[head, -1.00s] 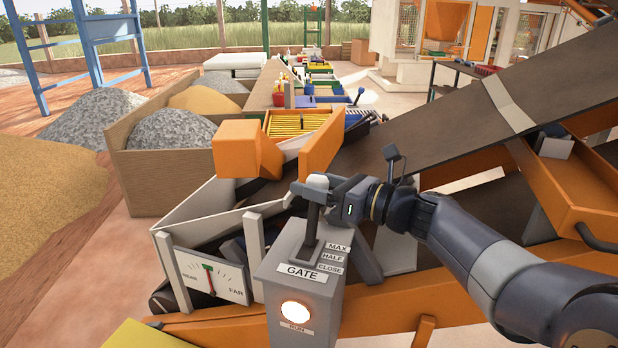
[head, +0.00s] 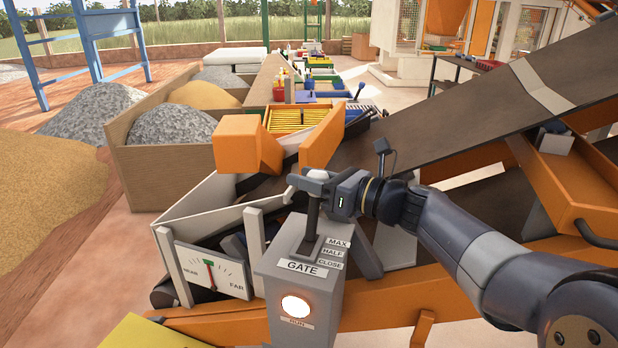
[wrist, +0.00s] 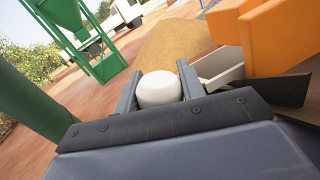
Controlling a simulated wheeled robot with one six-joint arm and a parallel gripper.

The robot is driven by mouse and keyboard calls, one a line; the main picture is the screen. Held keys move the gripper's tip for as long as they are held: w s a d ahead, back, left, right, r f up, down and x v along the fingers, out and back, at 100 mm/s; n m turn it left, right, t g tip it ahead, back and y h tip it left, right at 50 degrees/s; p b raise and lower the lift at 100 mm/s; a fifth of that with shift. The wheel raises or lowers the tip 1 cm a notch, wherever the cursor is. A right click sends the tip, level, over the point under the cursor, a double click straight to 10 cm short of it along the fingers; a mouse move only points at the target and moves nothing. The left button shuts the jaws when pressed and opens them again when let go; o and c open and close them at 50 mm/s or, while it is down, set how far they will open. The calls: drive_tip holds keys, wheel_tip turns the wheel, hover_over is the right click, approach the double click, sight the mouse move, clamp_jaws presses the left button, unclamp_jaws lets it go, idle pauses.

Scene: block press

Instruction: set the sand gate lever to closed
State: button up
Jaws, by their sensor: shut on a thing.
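The sand gate lever (head: 313,213) is a dark stick with a pale rounded knob, rising from a slot in the top of the grey GATE box (head: 272,258). It stands nearly upright, leaning slightly. Labels MAX (head: 339,243), HALF (head: 333,253) and CLOSE (head: 330,264) run along the slot's right side, CLOSE nearest me. I cannot tell exactly which label the lever lines up with. My gripper (head: 308,182) reaches in from the right and is shut on the knob. In the wrist view the white knob (wrist: 159,89) sits between the two fingers.
A lit RUN lamp (head: 296,306) is on the box front. A NEAR–FAR dial (head: 212,272) stands to its left. An orange block (head: 244,144) and orange plate (head: 321,137) lie just beyond the gripper. A sloping conveyor belt (head: 440,125) rises at right.

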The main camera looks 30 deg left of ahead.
clamp_jaws()
drive_tip(key=shift+s, duration=0.1)
drive_tip(key=s+d+n+y+b, duration=0.1)
drive_tip(key=s+n+b, duration=0.8)
drive_tip(key=b, duration=0.6)
drive_tip(key=shift+s+d+n+g+y+b, duration=0.2)
drive_tip(key=shift+s+n+g+y+b, duration=0.15)
drive_tip(key=shift+s, duration=0.5)
drive_tip(key=o, duration=1)
unclamp_jaws()
